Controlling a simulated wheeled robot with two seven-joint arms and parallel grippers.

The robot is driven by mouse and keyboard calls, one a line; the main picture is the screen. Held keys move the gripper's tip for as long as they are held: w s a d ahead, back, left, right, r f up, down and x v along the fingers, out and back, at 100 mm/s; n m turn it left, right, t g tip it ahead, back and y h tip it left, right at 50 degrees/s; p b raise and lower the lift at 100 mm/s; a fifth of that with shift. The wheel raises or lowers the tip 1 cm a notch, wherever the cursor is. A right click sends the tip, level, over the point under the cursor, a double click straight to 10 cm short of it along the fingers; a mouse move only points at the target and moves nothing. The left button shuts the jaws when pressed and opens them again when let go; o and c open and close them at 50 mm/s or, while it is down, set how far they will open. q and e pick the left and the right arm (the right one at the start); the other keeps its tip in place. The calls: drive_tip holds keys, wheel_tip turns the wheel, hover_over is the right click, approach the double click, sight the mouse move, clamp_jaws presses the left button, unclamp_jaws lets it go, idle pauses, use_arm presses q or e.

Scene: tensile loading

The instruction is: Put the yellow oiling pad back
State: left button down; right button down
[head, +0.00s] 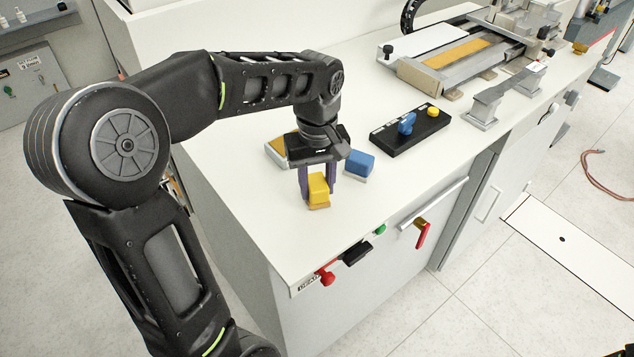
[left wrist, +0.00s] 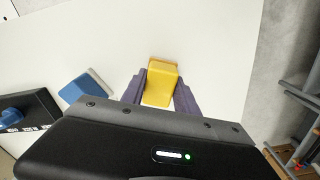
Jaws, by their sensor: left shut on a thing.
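The yellow oiling pad (head: 318,188) is a small yellow block with a tan underside. My left gripper (head: 318,186) points down and is shut on it, with purple fingers on either side. In the left wrist view the yellow pad (left wrist: 161,82) sits between the two fingertips (left wrist: 160,92). I cannot tell whether the pad touches the white bench top or hangs just above it. A blue pad (head: 360,164) lies just right of the gripper, and it also shows in the left wrist view (left wrist: 84,86).
A yellow-topped tray (head: 276,150) lies partly hidden behind the gripper. A black box (head: 410,133) with blue and yellow knobs stands to the right. A metal machine (head: 455,55) is farther back. The bench's front edge, with red and green knobs below, is close to the pad.

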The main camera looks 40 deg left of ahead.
sight(318, 182)
use_arm(q)
drive_tip(key=shift+f, duration=0.1)
drive_tip(key=c, duration=1.4)
unclamp_jaws()
drive_tip(key=shift+f, duration=0.1)
drive_tip(key=o, duration=0.5)
drive_tip(key=shift+r, duration=0.25)
wheel_tip(318, 182, up, 6)
drive_tip(key=shift+w+r, duration=0.1)
wheel_tip(318, 182, up, 6)
drive_tip(key=p, duration=0.4)
